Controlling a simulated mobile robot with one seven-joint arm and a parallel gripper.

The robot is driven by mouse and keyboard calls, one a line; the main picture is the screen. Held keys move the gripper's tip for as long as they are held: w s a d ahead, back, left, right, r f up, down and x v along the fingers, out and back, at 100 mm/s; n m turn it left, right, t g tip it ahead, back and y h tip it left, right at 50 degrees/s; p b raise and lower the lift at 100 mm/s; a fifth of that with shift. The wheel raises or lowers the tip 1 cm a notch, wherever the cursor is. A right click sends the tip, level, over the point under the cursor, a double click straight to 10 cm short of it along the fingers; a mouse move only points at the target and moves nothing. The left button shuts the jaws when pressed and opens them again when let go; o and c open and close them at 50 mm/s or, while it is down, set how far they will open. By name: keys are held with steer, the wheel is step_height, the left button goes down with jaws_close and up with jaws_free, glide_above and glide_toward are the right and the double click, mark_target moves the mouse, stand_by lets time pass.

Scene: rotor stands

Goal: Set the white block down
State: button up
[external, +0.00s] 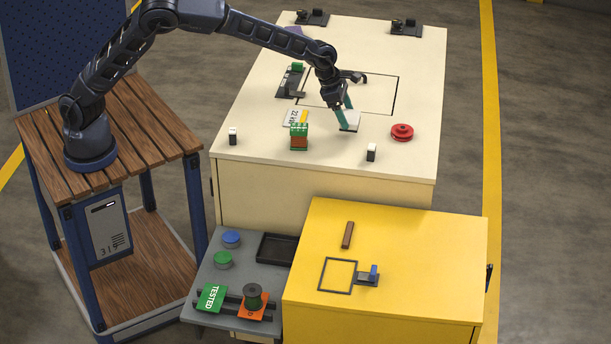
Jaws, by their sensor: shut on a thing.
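The white block (351,121) is at the tips of my gripper (346,113), over the cream table top (260,110). My gripper has teal fingers, reaches down at a slant and is shut on the block. The block looks tilted, and I cannot tell whether its lower edge touches the table. The fingers hide part of it.
A red disc (402,132) lies to the right. A small white-and-black piece (371,152) stands in front, another (233,136) at the left. A green-and-orange block (299,137) and a number card (293,117) are left of my gripper. A yellow cabinet (430,240) stands nearer.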

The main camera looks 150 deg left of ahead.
steer(key=shift+f, duration=2.1)
steer(key=shift+f, duration=0.15)
steer(key=o, duration=1)
steer(key=shift+s+d+r, duration=0.1)
steer(key=shift+r, duration=0.45)
steer(key=v, duration=1.1)
